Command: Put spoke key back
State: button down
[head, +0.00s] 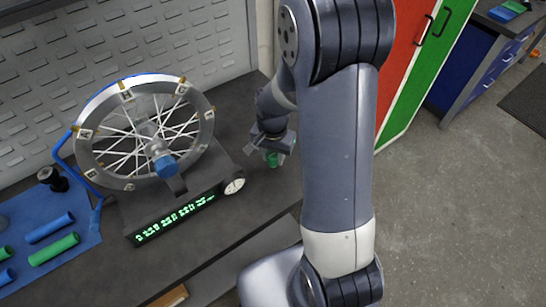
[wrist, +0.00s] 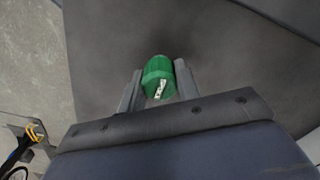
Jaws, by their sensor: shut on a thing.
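A green cylindrical piece, which I take to be the spoke key (wrist: 158,78), sits between the two fingers of my gripper (wrist: 158,88) in the wrist view. A small white label shows on its end. My gripper (head: 272,150) is shut on it, over the dark bench to the right of the wheel stand in the head view. The green piece also shows below the fingers there (head: 273,159). I cannot tell whether it touches the bench top. A blue mat (head: 85,225) lies on the bench at the left, with blue and green cylinders on it.
A spoked wheel (head: 88,155) stands in a truing stand with a green-lit display (head: 180,216) and a small dial (head: 234,186). A grey perforated panel (head: 45,70) backs the bench. Red and green cabinet doors (head: 425,75) stand at the right. The bench around my gripper is clear.

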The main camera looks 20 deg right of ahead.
aim_at(273, 154)
jog(key=shift+f, duration=0.8)
jog(key=shift+f, duration=0.15)
jog(key=c, duration=1)
grip_release()
jog(key=shift+c, duration=0.2)
notch_tip(273, 154, up, 12)
jog(key=shift+r+b, duration=0.2)
jog(key=shift+b, duration=0.1)
